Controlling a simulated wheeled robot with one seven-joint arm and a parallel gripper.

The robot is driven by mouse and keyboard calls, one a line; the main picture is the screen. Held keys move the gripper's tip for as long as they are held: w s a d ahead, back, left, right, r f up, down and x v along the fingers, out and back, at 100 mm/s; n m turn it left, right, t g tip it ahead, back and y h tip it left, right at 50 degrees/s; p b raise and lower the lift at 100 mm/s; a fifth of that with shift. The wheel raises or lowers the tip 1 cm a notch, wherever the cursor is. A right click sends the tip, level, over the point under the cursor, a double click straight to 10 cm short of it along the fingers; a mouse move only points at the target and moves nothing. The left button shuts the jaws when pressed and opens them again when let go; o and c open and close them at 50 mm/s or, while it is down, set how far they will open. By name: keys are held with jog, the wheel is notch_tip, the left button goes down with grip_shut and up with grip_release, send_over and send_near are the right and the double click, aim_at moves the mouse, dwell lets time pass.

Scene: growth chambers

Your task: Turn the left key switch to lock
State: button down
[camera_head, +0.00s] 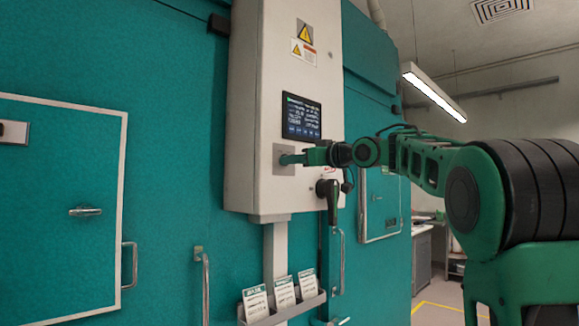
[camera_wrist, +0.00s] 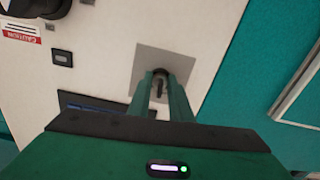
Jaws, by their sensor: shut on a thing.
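The left key switch sits on a square grey plate (camera_head: 285,168) low on the white control box, below the screen. The plate also shows in the wrist view (camera_wrist: 182,62). My gripper (camera_head: 284,159) reaches it from the right in the head view. In the wrist view my green fingers (camera_wrist: 161,84) are shut on the dark key (camera_wrist: 159,76) at the plate's middle. The fingers hide most of the key, and I cannot read its lock position or any marks.
A screen (camera_head: 301,116) is above the switch on the white box (camera_head: 252,110). A black rotary handle (camera_head: 328,195) juts out below and right of my gripper. A card rack (camera_head: 290,309) hangs below. Teal chamber doors flank the box.

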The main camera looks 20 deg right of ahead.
jog(key=n, duration=0.4)
jog(key=shift+f+n, duration=0.1)
jog(key=shift+n, duration=0.2)
dwell(0.3)
jog(key=c, duration=2)
grip_release()
jog(key=shift+o, duration=0.3)
jog(key=shift+s+d, duration=0.15)
jog(key=shift+s, duration=0.15)
jog(key=v, duration=1)
